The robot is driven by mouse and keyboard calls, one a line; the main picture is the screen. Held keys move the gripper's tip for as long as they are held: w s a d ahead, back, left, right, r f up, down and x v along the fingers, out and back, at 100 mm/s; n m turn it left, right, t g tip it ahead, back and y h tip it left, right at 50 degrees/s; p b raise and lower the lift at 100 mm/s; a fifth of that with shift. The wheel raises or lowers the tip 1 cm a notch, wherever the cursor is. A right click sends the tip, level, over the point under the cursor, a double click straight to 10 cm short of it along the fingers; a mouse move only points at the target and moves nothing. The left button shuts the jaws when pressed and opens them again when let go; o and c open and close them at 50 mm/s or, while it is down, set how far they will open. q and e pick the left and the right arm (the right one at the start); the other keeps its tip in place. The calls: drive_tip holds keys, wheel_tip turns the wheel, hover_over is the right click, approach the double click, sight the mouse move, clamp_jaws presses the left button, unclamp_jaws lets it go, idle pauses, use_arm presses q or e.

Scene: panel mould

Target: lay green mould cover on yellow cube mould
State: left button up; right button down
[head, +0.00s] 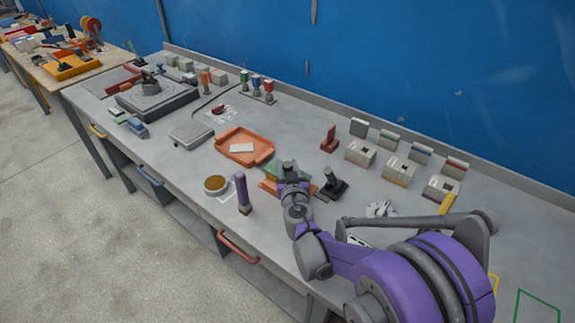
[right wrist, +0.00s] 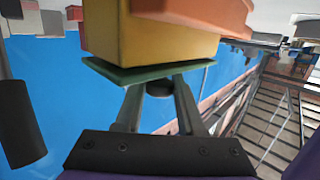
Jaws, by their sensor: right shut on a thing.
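The green mould cover (head: 272,171) shows in the head view just left of my right gripper (head: 287,168). In the right wrist view, the green cover (right wrist: 140,72) is a thin plate at the fingertips, with a dark round knob between the fingers. My right gripper (right wrist: 158,95) is shut on the cover. The yellow cube mould (right wrist: 160,38) is against the cover's far face there; I cannot tell whether they fully touch. The cover reaches past the mould at the left. In the head view my gripper and the cover largely hide the mould. My left gripper is not in view.
An orange part (right wrist: 195,12) adjoins the mould. An orange tray (head: 268,153) with a white sheet, a black handled tool (head: 331,186), a purple-handled item (head: 242,192) and a bowl (head: 215,184) stand close by. Pale blocks (head: 400,168) occupy the right back. Bare tabletop lies along the front.

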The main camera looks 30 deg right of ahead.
drive_tip(key=c, duration=0.5)
unclamp_jaws()
drive_tip(key=shift+r, duration=0.2)
drive_tip(key=shift+r+p+v, duration=0.2)
drive_tip(key=shift+p+v, duration=0.1)
drive_tip(key=shift+v, duration=2.75)
drive_tip(key=shift+r+p+v, duration=0.2)
drive_tip(key=shift+p+v, duration=0.1)
drive_tip(key=shift+v, duration=2.75)
drive_tip(key=shift+d, duration=0.1)
